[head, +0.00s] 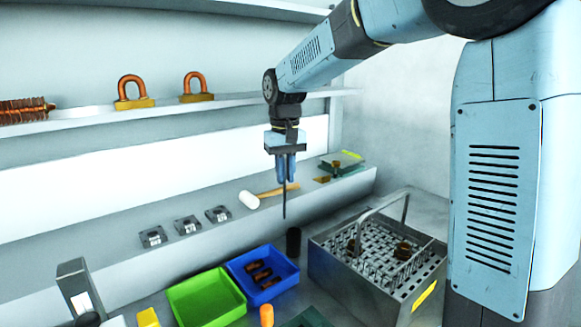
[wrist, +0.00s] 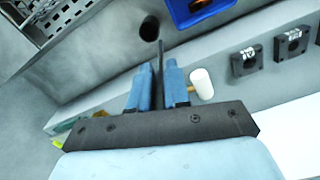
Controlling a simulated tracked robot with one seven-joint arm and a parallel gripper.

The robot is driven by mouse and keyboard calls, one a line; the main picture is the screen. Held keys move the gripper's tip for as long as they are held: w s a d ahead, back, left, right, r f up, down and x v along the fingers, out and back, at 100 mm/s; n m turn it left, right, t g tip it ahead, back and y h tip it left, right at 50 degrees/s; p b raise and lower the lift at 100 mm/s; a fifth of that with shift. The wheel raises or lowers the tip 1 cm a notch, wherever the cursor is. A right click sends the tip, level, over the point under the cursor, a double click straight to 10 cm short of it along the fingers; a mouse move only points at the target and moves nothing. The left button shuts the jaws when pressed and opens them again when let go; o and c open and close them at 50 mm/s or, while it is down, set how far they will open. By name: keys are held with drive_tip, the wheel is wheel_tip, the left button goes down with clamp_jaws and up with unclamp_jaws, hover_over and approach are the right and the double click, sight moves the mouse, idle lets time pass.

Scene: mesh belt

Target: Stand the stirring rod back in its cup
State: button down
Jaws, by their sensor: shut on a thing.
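My gripper (head: 285,180) is shut on the stirring rod (head: 285,203), a thin dark rod that hangs about upright below the fingers. In the wrist view the rod (wrist: 160,60) sticks out from between the blue fingers (wrist: 158,88). The cup (head: 293,241) is a small black cylinder on the bench, between the blue bin and the metal basket. It also shows in the wrist view as a dark round opening (wrist: 150,28), close to the rod's tip in the picture. In the head view the rod's lower end is above the cup and slightly left of it, apart from it.
A blue bin (head: 238,273) with copper parts and a green bin (head: 185,300) stand left of the cup. A metal basket (head: 330,272) with a raised handle stands right. A white-headed mallet (head: 249,200) and several grey blocks (head: 186,225) lie on the ledge behind.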

drive_tip(key=shift+d+r+n, duration=0.35)
drive_tip(key=shift+d+n, duration=0.05)
drive_tip(key=shift+d, duration=0.2)
drive_tip(key=shift+d+r+n, duration=0.35)
drive_tip(key=shift+d+n, duration=0.05)
drive_tip(key=shift+d, duration=0.2)
drive_tip(key=shift+s, duration=0.1)
wheel_tip(320, 180, down, 10)
drive_tip(key=shift+f, duration=0.25)
idle(0.6)
drive_tip(key=c, duration=1)
unclamp_jaws()
